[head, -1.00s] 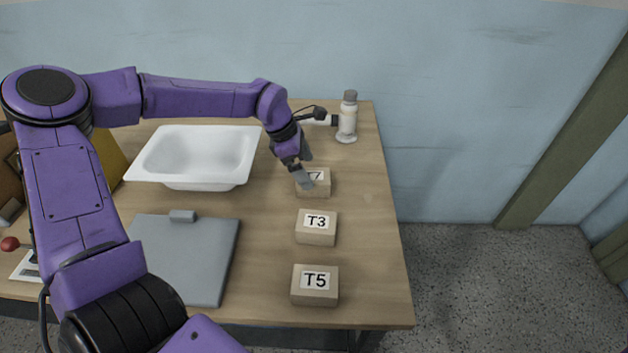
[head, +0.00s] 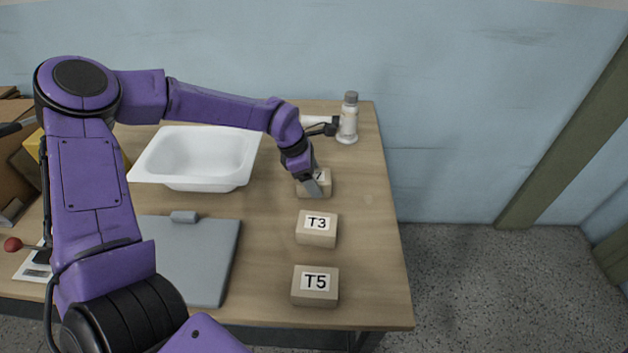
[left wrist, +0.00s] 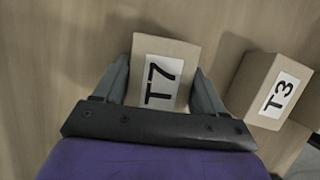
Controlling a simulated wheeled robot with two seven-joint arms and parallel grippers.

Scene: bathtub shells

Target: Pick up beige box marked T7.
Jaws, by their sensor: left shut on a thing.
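The beige box marked T7 (head: 325,189) sits on the wooden table, behind the T3 box in the head view. In the left wrist view the T7 box (left wrist: 161,80) lies between the two fingers, its label facing the camera. My left gripper (head: 315,188) is shut on the T7 box, and its fingers hide part of the label in the head view. I cannot see the box lifted off the table. My right gripper is not in view.
The T3 box (head: 316,229) and T5 box (head: 315,286) stand in a row in front. A white tub (head: 196,158) and grey panel (head: 195,260) lie to the left. A white bottle (head: 348,119) stands behind. The table's right edge is close.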

